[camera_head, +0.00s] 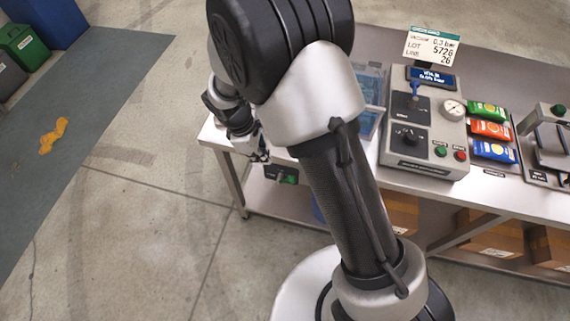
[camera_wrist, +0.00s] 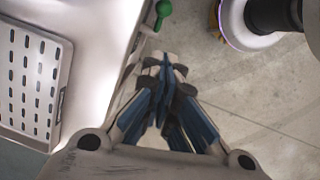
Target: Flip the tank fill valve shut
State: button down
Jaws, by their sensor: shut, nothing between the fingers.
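My gripper (camera_head: 260,152) is in front of the left end of the bench, partly behind my own arm. In the wrist view its blue-padded fingers (camera_wrist: 165,68) are shut and empty. A lever with a round green knob (camera_wrist: 163,9) shows beyond the fingertips, at the edge of the bench, with a visible gap between. In the head view a small green part on a dark block (camera_head: 288,179) sits below the bench top near my gripper. I cannot tell whether it is the same lever. A blue lever (camera_head: 414,90) stands on the grey control box (camera_head: 425,150). No valve label is legible.
The bench top (camera_head: 477,190) carries a clear bluish container (camera_head: 372,80), partly hidden by my arm, and coloured packets (camera_head: 490,130). Cartons (camera_head: 490,240) sit on the lower shelf. A slotted tray (camera_wrist: 28,85) lies at left in the wrist view.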

jog(key=shift+w+a+r, duration=0.1)
jog(key=shift+a+r, duration=0.15)
jog(key=shift+a, duration=0.35)
jog(key=b, duration=0.5)
send_over(283, 180)
jog(key=a, duration=0.2)
jog(key=x, duration=0.4)
jog(key=a+x, duration=0.1)
jog(key=x, duration=0.2)
jog(key=a+x, duration=0.1)
jog(key=x, duration=0.3)
jog(key=shift+s+d+f, duration=0.1)
jog(key=shift+s+f, duration=0.2)
jog(key=shift+f, duration=0.25)
jog(key=shift+w+d+t+p, duration=0.1)
jog(key=shift+t+p, duration=0.2)
jog(key=shift+p, duration=0.15)
